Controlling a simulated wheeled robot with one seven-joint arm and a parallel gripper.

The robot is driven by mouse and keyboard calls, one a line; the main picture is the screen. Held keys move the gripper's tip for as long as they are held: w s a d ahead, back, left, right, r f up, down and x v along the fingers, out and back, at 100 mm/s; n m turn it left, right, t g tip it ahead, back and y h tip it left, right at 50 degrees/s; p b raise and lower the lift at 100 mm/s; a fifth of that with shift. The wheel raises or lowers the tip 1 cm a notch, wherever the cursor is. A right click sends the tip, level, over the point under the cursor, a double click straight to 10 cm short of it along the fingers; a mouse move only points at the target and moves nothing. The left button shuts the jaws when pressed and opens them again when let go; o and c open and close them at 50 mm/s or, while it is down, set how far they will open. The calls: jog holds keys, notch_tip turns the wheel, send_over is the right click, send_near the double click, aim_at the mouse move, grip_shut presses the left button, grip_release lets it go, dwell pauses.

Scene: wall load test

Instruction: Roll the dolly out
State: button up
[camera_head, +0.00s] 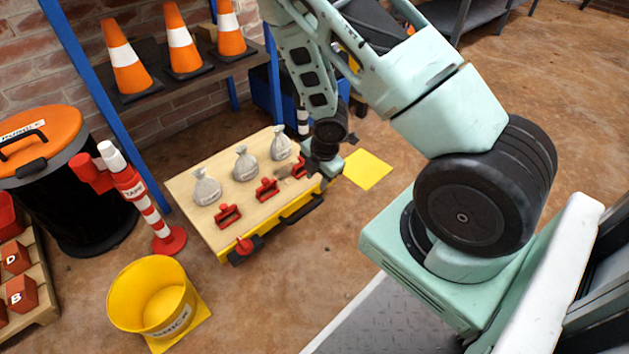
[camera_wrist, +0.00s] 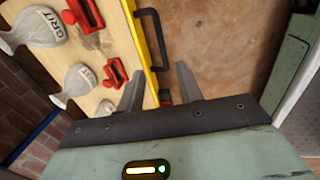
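The dolly (camera_head: 213,173) is a low wooden deck with a yellow side and a black handle (camera_head: 302,208). It stands on the floor partly in front of the blue-posted shelf. Three grey grit bags (camera_head: 246,163) and three red clamp-like pieces (camera_head: 228,216) are on the deck. My gripper (camera_head: 323,170) is at the deck's right end. In the wrist view my gripper (camera_wrist: 160,82) has its fingers spread, one over the deck (camera_wrist: 112,40) and one beyond its yellow edge. The black handle (camera_wrist: 153,38) lies ahead between the fingertips; I cannot see contact.
A yellow bucket (camera_head: 152,298), a red-and-white post (camera_head: 150,205) and a black bin with an orange lid (camera_head: 85,215) stand to the left. Traffic cones (camera_head: 183,45) sit on the shelf. A yellow floor square (camera_head: 367,170) lies right of the dolly. Floor in front is bare.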

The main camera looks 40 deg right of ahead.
jog(key=shift+s+r+p, duration=0.25)
jog(key=shift+r+p, duration=0.05)
jog(key=shift+r, duration=0.9)
jog(key=s+a+r+m+p, duration=0.1)
jog(key=a+r+m+p, duration=0.35)
jog(key=a+r, duration=1.4)
jog(key=s+a+r+m+g+p, duration=0.1)
jog(key=s+a+r+m, duration=0.3)
jog(key=s+r, duration=0.45)
jog(key=s+a+r+m+g+p, duration=0.1)
jog(key=s+a+r+m+p, duration=0.1)
jog(key=s+a+r, duration=0.45)
notch_tip(320, 180, up, 37)
jog(key=s+d+p, duration=0.1)
jog(key=s+p, duration=0.1)
jog(key=p, duration=3.4)
jog(key=shift+f+y, duration=0.15)
jog(key=shift+y, duration=0.15)
